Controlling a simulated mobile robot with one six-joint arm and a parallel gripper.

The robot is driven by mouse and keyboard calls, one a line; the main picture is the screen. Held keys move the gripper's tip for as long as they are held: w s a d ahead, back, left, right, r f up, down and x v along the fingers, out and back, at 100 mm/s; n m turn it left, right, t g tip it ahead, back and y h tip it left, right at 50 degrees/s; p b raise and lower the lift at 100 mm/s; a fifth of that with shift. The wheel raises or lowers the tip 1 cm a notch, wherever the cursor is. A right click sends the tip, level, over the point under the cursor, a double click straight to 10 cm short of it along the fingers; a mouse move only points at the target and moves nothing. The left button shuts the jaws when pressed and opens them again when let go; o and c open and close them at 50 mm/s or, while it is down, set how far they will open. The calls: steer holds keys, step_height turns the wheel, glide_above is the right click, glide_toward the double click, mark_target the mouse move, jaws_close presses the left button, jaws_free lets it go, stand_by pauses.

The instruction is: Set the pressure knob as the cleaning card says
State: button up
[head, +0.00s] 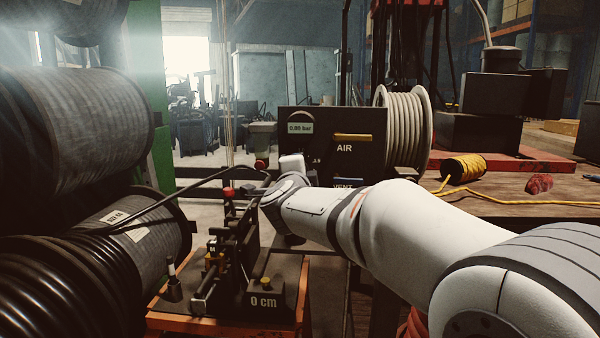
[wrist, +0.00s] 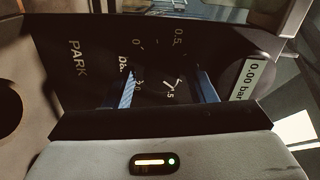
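The pressure knob (wrist: 170,88) is dark and sits on a black panel, with a pale pointer mark and a printed scale around it. My gripper (wrist: 167,92) shows two bluish fingers in the wrist view, apart, one on each side of the knob; contact cannot be told. In the head view the panel (head: 362,170) carries AIR and VENT lettering, a yellow bar and a small pressure display (head: 300,128). The display also shows in the wrist view (wrist: 246,82), reading about 0.00 bar. The knob is mostly hidden in the head view. No cleaning card can be clearly identified.
An orange-edged bench (head: 225,322) with a "0 cm" block (head: 264,295) stands below the panel. Large hose drums (head: 85,130) crowd the left. A pale hose reel (head: 404,128) is right of the panel. A wooden table (head: 510,205) holds a yellow cord spool (head: 464,167).

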steer(key=shift+o, duration=0.3)
steer(key=s+p, duration=0.1)
steer(key=s, duration=0.6)
steer(key=shift+s, duration=0.4)
steer(key=shift+a, duration=0.1)
